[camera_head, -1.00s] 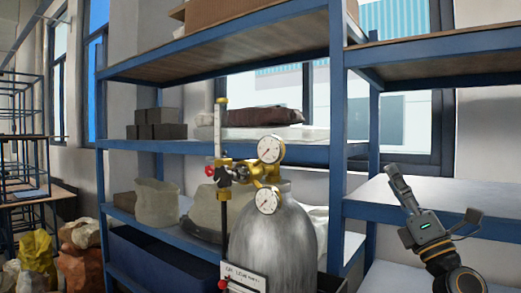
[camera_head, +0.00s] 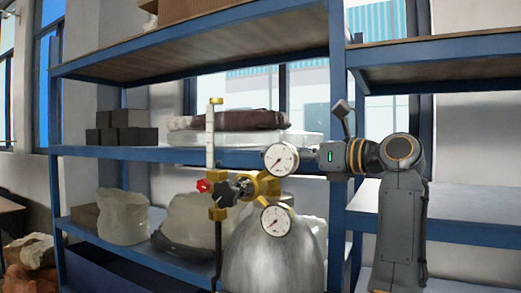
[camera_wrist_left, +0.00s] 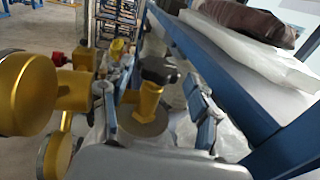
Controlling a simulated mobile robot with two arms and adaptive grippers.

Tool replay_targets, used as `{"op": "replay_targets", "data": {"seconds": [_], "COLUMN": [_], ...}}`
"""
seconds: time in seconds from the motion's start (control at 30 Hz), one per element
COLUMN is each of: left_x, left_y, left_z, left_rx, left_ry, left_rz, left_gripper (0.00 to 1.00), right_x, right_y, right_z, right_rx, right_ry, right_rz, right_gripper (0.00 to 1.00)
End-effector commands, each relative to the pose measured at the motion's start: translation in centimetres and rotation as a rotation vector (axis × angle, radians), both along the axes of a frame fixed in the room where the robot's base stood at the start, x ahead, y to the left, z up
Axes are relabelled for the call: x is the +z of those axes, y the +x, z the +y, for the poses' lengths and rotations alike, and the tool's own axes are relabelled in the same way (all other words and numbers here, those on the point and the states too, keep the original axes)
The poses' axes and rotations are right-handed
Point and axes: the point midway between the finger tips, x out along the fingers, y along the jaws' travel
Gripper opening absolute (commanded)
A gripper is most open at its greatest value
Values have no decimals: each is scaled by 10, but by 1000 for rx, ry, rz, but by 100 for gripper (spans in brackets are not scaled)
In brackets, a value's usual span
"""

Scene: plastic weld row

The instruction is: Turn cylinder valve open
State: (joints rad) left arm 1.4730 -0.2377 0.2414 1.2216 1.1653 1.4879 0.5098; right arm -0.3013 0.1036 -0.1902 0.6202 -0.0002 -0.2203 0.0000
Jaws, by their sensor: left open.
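The grey gas cylinder (camera_head: 275,258) stands upright with a brass valve and regulator on top. Two round white-faced gauges (camera_head: 280,159) face the head camera. A black lobed knob (camera_head: 225,193) and a red knob (camera_head: 204,186) sit to their left. In the left wrist view, another black knob (camera_wrist_left: 158,68) tops a gold stem (camera_wrist_left: 148,100). My left gripper (camera_wrist_left: 160,85) is open, its fingers on either side of this stem and knob; contact is unclear. In the head view this arm comes in from the right; its fingers are hidden behind the upper gauge. My right gripper is not in view.
A blue shelf rack (camera_head: 337,110) stands close behind the cylinder. It holds dark boxes (camera_head: 122,127), pale sacks (camera_head: 122,217) and a brown bundle (camera_head: 228,119). Backs of gauges (camera_wrist_left: 28,92) crowd the left of the wrist view. The right shelf (camera_head: 470,201) looks bare.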

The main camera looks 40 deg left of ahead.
Motion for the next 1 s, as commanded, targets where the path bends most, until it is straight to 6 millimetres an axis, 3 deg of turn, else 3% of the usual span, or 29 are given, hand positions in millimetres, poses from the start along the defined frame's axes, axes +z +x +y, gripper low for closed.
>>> {"op": "replay_targets", "data": {"seconds": [0.1,0.3,0.5,0.77,1.0], "left_x": [2,1,1,0,0], "left_y": [-4,-7,-8,-8,-8], "left_z": [27,58,71,72,72], "left_rx": [5,2,1,0,0], "left_ry": [0,1,1,2,2], "left_rz": [2,2,2,2,2], "left_gripper": [60,60,60,60,16], "right_x": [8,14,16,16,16], "right_y": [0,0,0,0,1], "right_z": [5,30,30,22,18], "right_rx": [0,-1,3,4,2], "right_ry": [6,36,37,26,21], "right_rz": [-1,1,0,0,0], "right_gripper": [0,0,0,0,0]}}
